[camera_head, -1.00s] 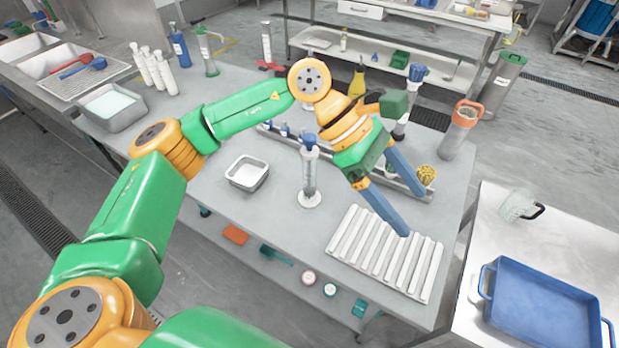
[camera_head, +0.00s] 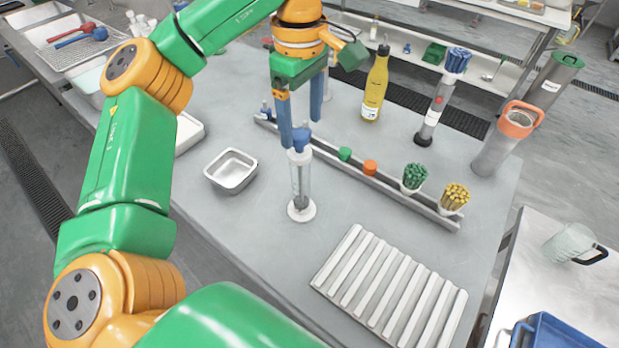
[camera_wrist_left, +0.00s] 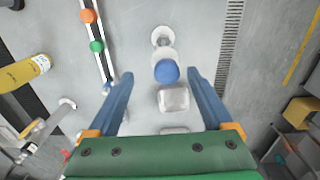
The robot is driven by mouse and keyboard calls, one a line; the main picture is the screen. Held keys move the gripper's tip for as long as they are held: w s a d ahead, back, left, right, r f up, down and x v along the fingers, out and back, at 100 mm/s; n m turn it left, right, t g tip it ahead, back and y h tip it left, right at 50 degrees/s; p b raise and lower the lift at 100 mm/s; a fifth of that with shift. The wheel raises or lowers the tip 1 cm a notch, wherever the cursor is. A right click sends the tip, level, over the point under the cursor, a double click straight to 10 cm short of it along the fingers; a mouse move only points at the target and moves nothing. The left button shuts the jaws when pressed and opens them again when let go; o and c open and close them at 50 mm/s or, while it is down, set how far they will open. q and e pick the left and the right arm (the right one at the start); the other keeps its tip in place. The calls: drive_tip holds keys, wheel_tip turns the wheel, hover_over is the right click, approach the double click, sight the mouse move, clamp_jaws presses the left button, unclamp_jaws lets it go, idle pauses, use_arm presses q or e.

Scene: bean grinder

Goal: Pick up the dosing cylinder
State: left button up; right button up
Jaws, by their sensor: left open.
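The dosing cylinder (camera_head: 301,183) looks like a clear upright tube with a dark plunger, a white round base and a blue top. It stands on the grey table near the middle of the head view. In the left wrist view its blue top (camera_wrist_left: 166,71) shows between the fingertips, with the base beyond it. My left gripper (camera_head: 301,131) points down at the cylinder's top, its blue fingers spread apart and empty. One finger overlaps the blue top in the head view; I cannot tell if they touch. My right gripper is not in view.
A metal pan (camera_head: 232,170) stands left of the cylinder. A long rail (camera_head: 385,184) holding small parts runs behind it. A white ribbed tray (camera_head: 390,290) lies front right. A yellow bottle (camera_head: 376,85) stands at the back. Table just around the cylinder's base is clear.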

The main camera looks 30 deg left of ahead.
sight(299, 150)
use_arm(q)
drive_tip(key=f, duration=0.4)
drive_tip(key=s+f+p, duration=0.1)
drive_tip(key=f, duration=0.2)
drive_tip(key=shift+a, duration=0.1)
clamp_jaws()
idle(1.1)
